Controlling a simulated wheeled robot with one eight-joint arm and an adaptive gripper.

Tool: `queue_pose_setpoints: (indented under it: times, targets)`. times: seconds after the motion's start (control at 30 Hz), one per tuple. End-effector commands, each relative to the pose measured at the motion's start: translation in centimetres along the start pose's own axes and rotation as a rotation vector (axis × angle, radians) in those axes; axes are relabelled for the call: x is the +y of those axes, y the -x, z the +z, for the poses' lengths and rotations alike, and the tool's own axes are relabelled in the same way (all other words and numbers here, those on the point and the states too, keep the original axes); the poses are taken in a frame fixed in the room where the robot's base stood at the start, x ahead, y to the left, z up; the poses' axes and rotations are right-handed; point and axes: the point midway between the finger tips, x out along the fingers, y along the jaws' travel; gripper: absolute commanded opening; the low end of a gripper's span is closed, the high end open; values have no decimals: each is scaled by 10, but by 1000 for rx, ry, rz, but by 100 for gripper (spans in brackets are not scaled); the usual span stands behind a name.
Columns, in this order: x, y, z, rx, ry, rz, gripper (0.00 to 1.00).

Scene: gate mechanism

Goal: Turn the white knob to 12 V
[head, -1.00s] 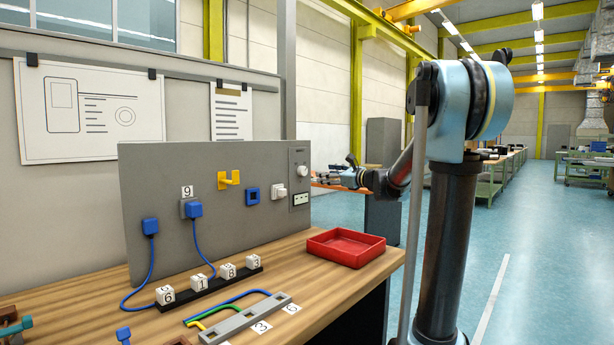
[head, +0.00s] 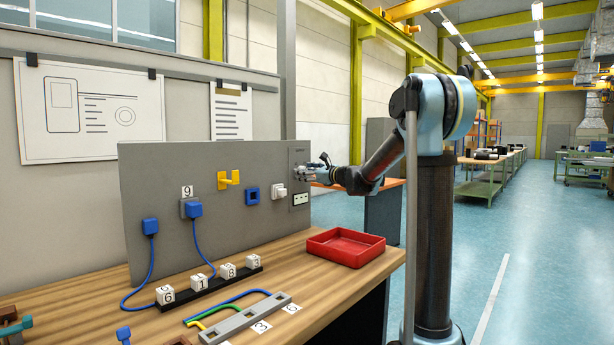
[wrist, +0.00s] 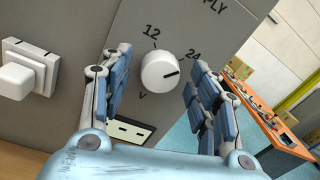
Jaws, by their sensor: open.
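The white knob (wrist: 160,71) sits on the grey panel of the power supply in the wrist view. Its dark pointer line points right and slightly up, toward the 24 mark (wrist: 193,54). The 12 mark (wrist: 152,32) is above the knob. My gripper (wrist: 157,90) is open, with one finger to the left of the knob and the other to its right; neither appears to touch it. In the head view my gripper (head: 310,172) is at the panel's right end and hides the knob there.
A white rocker switch (wrist: 27,70) is left of the knob. A small socket plate (wrist: 130,131) is below it, partly hidden by my gripper. In the head view a red tray (head: 345,247) stands on the wooden table (head: 250,262). The aisle floor is clear to the right.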

Motion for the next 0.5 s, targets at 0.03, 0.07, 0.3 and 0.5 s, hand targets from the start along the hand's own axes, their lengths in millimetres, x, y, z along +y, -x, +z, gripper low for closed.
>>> queue_pose_setpoints:
  times: [0.03, 0.07, 0.3, 0.5]
  targets:
    - [0, 0, 0, 0, 0, 0, 55]
    - [0, 0, 0, 0, 0, 0, 55]
    - [0, 0, 0, 0, 0, -1, 17]
    - [-1, 1, 0, 0, 1, -1, 11]
